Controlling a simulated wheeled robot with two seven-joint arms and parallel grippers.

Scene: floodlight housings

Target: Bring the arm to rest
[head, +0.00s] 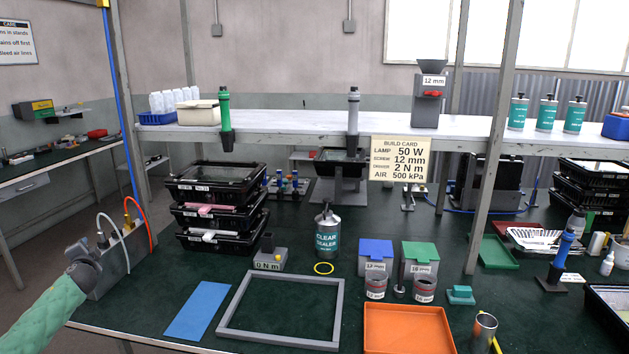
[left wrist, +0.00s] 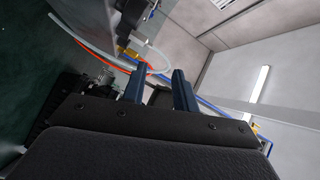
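My left arm, in a green sleeve, comes in at the lower left of the head view. Its grey wrist end and left gripper (head: 86,268) are beside the grey air box (head: 112,262); the fingers are hard to make out there. In the left wrist view the two dark blue fingers of the left gripper (left wrist: 158,82) stand apart, with nothing clearly held between them. The air box (left wrist: 118,18) with orange and white hoses lies beyond the fingertips. I cannot tell whether the gripper touches it. My right gripper is in neither view.
A blue mat (head: 198,311), a grey frame (head: 282,309) and an orange tray (head: 408,330) lie along the bench front. Stacked black trays (head: 218,184) and a sealer can (head: 327,232) stand behind. A shelf (head: 300,123) with hanging drivers crosses above. Some green bench top is bare.

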